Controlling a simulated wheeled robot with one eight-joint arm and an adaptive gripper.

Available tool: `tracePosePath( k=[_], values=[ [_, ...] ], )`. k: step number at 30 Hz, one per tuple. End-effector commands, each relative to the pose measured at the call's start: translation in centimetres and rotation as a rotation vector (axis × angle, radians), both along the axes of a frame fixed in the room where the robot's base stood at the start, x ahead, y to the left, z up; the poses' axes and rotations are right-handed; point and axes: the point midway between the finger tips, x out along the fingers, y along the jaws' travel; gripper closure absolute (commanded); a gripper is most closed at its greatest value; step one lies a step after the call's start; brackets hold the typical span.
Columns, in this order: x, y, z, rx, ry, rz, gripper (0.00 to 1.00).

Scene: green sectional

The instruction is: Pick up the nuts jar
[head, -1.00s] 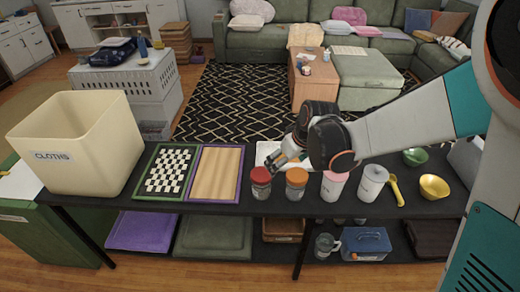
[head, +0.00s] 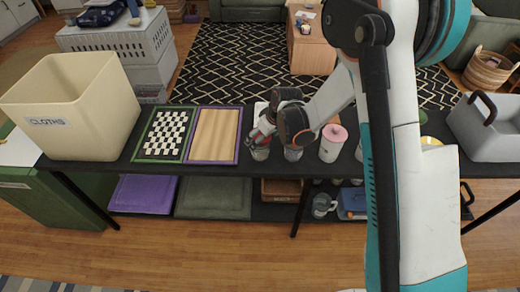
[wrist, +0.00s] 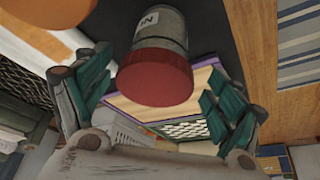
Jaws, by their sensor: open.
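A jar with a red lid (wrist: 155,78) and a grey body (wrist: 160,35) shows in the wrist view between my open fingers. Its label is only partly visible, so I cannot confirm that it is the nuts jar. In the head view this jar (head: 261,153) stands on the dark table, its top mostly covered by my gripper (head: 262,134). My gripper is at the jar's lid and holds nothing. Whether the fingers touch the jar cannot be told.
A jar (head: 293,154) stands just right; its orange lid (wrist: 40,35) shows in the wrist view. A pink-lidded canister (head: 332,145) is further right. A purple-edged board (head: 214,135) and a checkered board (head: 166,135) lie left, beside the cloths bin (head: 70,115).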

Motion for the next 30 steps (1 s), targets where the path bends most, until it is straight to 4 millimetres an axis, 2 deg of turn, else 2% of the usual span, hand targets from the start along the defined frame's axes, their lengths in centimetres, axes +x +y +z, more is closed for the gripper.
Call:
tracePosePath(
  k=[8,16,24,30],
  values=[
    [0.8,0.6,-1.4,0.0,0.0,0.0,0.14],
    [2.4,1.8,-4.6,0.0,0.0,0.001,0.14],
    [2.5,1.9,-4.8,0.0,0.0,0.0,0.14],
    [2.5,1.9,-4.8,0.0,0.0,0.0,0.6]
  ],
)
